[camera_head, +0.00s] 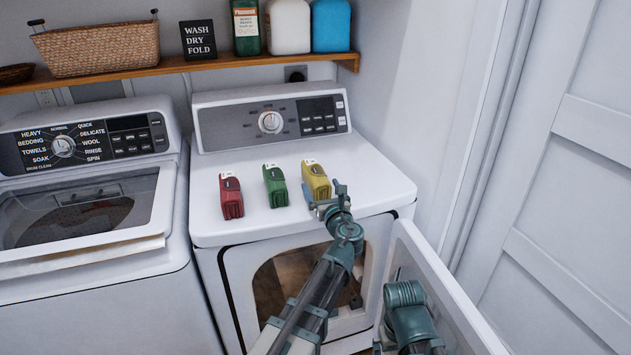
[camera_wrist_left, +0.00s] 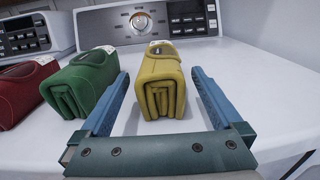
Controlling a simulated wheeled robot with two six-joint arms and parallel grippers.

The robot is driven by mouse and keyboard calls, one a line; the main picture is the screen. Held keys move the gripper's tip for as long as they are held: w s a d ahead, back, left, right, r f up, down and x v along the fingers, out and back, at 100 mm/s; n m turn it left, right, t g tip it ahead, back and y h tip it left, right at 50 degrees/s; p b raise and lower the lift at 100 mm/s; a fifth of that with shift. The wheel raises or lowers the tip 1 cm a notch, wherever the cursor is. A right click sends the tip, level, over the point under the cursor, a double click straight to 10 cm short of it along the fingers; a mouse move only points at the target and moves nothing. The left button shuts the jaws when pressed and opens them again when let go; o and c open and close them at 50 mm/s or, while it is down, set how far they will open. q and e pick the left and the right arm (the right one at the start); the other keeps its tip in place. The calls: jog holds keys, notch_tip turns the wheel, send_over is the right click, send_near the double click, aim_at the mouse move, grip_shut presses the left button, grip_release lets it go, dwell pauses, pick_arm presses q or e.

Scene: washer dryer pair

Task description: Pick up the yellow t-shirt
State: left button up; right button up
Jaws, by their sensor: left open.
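The yellow t-shirt (camera_head: 316,178) is a folded bundle standing on the white top of the dryer, rightmost of three folded shirts. In the left wrist view the yellow t-shirt (camera_wrist_left: 161,82) stands upright, with its folded end facing me. My left gripper (camera_head: 323,192) is open at the near end of the yellow t-shirt. In the left wrist view the blue fingers of the left gripper (camera_wrist_left: 160,76) lie on either side of the bundle, with gaps on both sides. Part of my right arm shows at the lower right of the head view, but its fingers do not show.
A green folded shirt (camera_head: 275,186) and a red one (camera_head: 231,196) stand left of the yellow one on the dryer top (camera_head: 370,180). The dryer door (camera_head: 440,290) is open below. A washer (camera_head: 80,200) stands left. A shelf (camera_head: 180,65) hangs above.

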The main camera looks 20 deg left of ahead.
pick_arm(q)
jog(key=x, duration=0.5)
jog(key=shift+w, duration=0.1)
jog(key=shift+c, duration=0.2)
jog(key=c, duration=1.5)
jog(key=shift+r, duration=0.2)
